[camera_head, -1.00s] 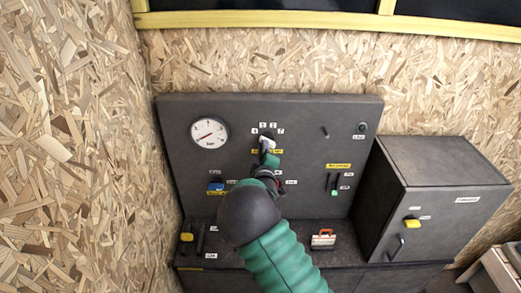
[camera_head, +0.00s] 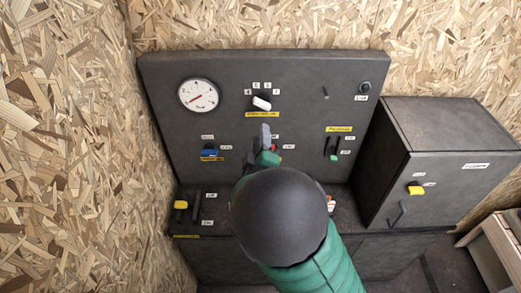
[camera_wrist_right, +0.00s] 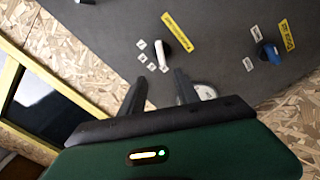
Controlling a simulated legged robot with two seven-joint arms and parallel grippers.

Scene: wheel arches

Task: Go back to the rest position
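My right arm comes in from the bottom of the head view, its dark round joint in front of the panel's lower part. My right gripper (camera_head: 266,137) is just below the white knob (camera_head: 262,103) and its yellow label. In the right wrist view the two fingers (camera_wrist_right: 160,88) are spread with nothing between them. The white knob (camera_wrist_right: 161,54) shows beyond the fingertips, apart from them. My left gripper is in neither view.
The dark panel (camera_head: 300,75) carries a round gauge (camera_head: 198,95), a blue switch (camera_head: 209,151) and a green-tipped lever (camera_head: 333,150). A dark cabinet (camera_head: 440,140) with a yellow knob (camera_head: 415,190) stands at right. A chipboard wall (camera_head: 70,140) closes the left side.

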